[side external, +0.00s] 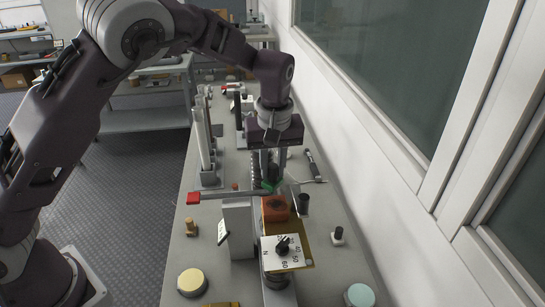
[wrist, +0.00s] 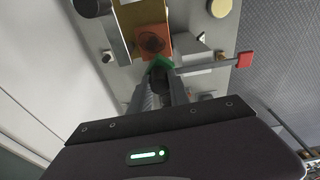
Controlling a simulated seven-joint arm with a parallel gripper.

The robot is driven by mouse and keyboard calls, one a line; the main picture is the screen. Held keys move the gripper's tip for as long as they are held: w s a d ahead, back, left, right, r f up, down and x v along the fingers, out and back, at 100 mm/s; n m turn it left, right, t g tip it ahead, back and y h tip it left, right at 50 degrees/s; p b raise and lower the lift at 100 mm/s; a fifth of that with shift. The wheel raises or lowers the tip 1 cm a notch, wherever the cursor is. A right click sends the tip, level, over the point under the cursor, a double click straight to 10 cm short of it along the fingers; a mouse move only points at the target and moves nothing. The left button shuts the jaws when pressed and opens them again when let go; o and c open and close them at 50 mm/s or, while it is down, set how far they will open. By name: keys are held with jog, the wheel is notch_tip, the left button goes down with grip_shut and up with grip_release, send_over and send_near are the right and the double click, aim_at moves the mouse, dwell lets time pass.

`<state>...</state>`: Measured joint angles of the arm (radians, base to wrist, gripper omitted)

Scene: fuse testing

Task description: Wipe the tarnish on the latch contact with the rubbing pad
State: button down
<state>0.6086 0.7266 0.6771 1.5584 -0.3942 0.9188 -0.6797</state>
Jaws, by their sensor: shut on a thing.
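My gripper (side external: 267,183) points down over the bench and is shut on the rubbing pad, a dark piece with a green end (wrist: 160,64). The green also shows at the fingertips in the side view (side external: 267,186). An orange block (side external: 275,213) with a dark round patch on top lies just in front of the fingertips. In the wrist view the orange block (wrist: 151,47) and its dark patch (wrist: 152,42) appear just beyond the green end. This looks like the tarnished latch contact. I cannot tell whether pad and block touch.
A grey lever with a red end (side external: 193,198) reaches left beside the fingertips. A white dial plate (side external: 283,252) with a black knob stands in front of the block. Yellow (side external: 191,281) and pale green (side external: 360,295) round buttons sit near the front. The wall runs along the right.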

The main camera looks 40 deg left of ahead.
aim_at(275, 181)
notch_tip(275, 181, down, 3)
jog(key=shift+s+d+f, duration=0.1)
jog(key=shift+s+d, duration=0.1)
jog(key=shift+d, duration=0.05)
jog(key=shift+s+d, duration=1.9)
jog(key=shift+w+a, duration=2.15)
jog(key=shift+w, duration=0.05)
jog(key=shift+s+d, duration=0.15)
jog(key=shift+d, duration=0.2)
jog(key=shift+s+d, duration=2.15)
jog(key=shift+s, duration=0.05)
jog(key=shift+w+a, duration=2.45)
jog(key=shift+r, duration=4.15)
jog(key=shift+f, duration=0.1)
